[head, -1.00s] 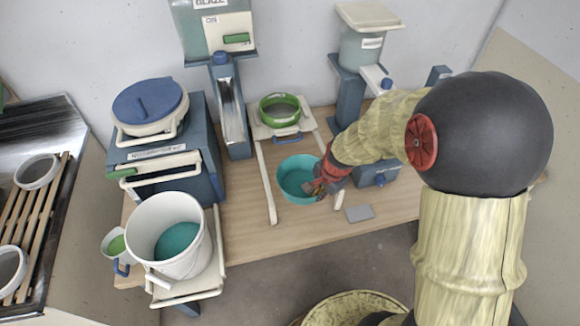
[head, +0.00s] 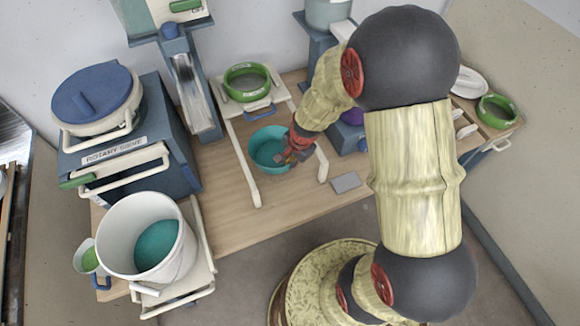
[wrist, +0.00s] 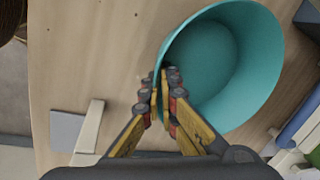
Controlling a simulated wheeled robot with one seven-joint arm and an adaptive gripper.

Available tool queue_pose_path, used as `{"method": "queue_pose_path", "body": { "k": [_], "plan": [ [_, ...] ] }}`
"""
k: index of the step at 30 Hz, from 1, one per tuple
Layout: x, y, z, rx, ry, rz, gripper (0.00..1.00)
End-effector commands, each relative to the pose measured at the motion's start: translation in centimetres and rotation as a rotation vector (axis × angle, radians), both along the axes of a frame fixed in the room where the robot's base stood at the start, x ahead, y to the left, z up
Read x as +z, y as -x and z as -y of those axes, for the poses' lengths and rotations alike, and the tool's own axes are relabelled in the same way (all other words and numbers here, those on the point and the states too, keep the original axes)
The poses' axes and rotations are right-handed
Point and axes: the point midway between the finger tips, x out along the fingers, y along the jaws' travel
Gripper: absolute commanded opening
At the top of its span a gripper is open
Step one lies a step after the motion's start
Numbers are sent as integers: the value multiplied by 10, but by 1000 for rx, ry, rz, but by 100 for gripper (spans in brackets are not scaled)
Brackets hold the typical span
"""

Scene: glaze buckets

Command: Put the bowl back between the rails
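The teal bowl (head: 262,152) is upright and looks empty. In the head view it appears between the two pale rails, left (head: 240,160) and right (head: 321,160), in front of the green-rimmed sieve (head: 233,84). My gripper (head: 290,155) is at the bowl's right rim. In the wrist view the fingers (wrist: 160,95) are close together on either side of the wall of the bowl (wrist: 215,65), pinching it. I cannot tell whether the bowl touches the table. The end of a rail (wrist: 90,128) shows beside the gripper.
A grey plate (head: 346,182) lies right of the right rail. A white bucket (head: 120,215) with teal glaze stands front left, near the rotary sieve (head: 100,95). A second green ring (head: 496,111) sits far right. Bare wooden table (head: 225,215) lies in front.

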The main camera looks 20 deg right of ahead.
Motion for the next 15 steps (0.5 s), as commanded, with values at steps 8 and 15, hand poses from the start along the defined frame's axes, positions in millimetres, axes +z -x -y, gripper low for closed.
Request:
{"method": "queue_pose_path", "body": {
  "k": [8,15],
  "plan": [
    [-20,-1,0,0,1,1,0],
    [-23,0,0,0,1,0,0]
  ]
}}
